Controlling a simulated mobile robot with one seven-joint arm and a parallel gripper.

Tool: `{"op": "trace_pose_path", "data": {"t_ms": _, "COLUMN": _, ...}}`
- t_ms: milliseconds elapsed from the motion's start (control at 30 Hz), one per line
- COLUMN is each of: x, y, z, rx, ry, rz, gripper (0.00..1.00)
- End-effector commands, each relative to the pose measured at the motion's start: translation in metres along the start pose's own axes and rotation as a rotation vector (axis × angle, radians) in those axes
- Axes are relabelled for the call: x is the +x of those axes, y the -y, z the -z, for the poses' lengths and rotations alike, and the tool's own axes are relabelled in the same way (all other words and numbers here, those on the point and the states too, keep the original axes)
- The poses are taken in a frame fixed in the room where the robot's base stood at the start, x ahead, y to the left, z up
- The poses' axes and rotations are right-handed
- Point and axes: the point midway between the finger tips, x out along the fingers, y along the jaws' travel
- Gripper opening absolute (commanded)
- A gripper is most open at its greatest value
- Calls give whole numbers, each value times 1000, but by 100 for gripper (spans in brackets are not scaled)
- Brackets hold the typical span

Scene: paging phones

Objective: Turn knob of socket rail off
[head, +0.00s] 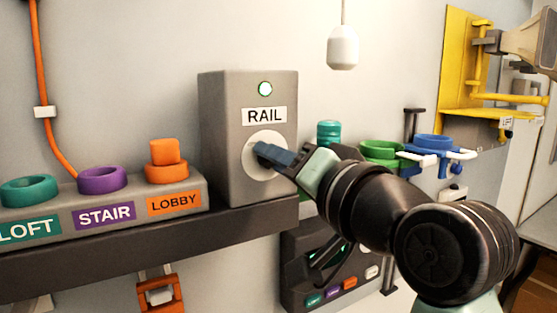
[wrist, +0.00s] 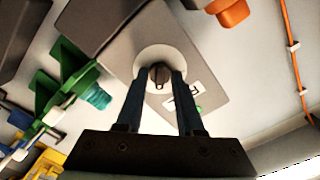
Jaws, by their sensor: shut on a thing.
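The socket rail box (head: 227,140) is a grey-brown box with a "RAIL" label on its front. A small round light with a green rim (head: 265,88) sits above the label. The knob shows in the wrist view (wrist: 159,76) as a dark piece on a round white dial (head: 249,163). My gripper (head: 262,152) reaches the dial from the right in the head view. In the wrist view my gripper (wrist: 160,80) has one finger on each side of the knob and is shut on it. The fingers hide most of the knob in the head view.
The box stands on a dark shelf (head: 150,250). Left of it is a row of coloured ring holders, with an orange block (head: 164,152) on the LOBBY ring. A white pendant (head: 342,48) hangs above.

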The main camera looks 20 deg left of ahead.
Motion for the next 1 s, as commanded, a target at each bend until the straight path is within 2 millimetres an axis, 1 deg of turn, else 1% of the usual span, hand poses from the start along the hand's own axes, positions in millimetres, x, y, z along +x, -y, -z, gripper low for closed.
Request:
{"op": "trace_pose_path", "data": {"t_ms": 167, "x": 0, "y": 0, "z": 0, "rx": -21, "ry": -1, "rz": 0, "gripper": 0}}
{"op": "trace_pose_path", "data": {"t_ms": 367, "x": 0, "y": -1, "z": -1, "rx": -107, "ry": -1, "rz": 0, "gripper": 0}}
{"op": "trace_pose_path", "data": {"t_ms": 567, "x": 0, "y": -2, "z": -2, "rx": -264, "ry": -3, "rz": 1, "gripper": 0}}
{"op": "trace_pose_path", "data": {"t_ms": 1000, "x": 0, "y": -1, "z": -2, "rx": -681, "ry": -3, "rz": 0, "gripper": 0}}
